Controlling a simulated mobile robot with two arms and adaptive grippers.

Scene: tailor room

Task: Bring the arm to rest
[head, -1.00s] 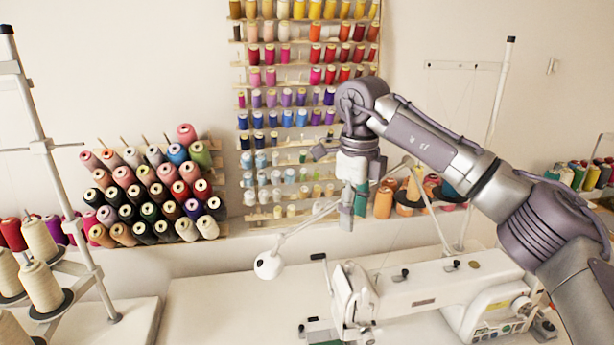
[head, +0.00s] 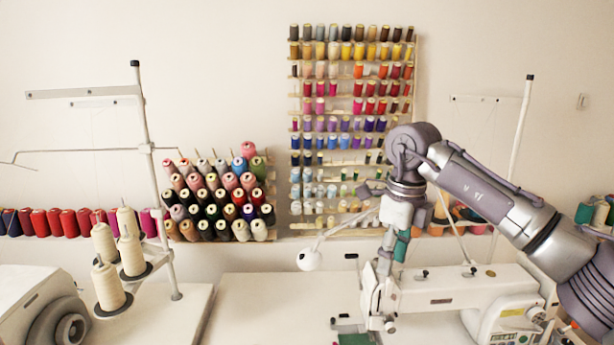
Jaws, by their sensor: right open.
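My right arm comes in from the right side of the head view, with its elbow high and its gripper (head: 393,252) hanging down. The gripper is open, and nothing shows between its fingers. It appears in front of the lower right corner of the thread rack and above the head of the white sewing machine (head: 455,290). I cannot tell how far it is from the machine. My left gripper is not in view.
A wall rack (head: 349,117) holds many coloured spools. A slanted rack of cones (head: 218,196) stands left of it. A thread stand pole (head: 152,180) with cream cones rises at left. A white lamp (head: 309,260) is left of the gripper. The white table (head: 265,300) is bare there.

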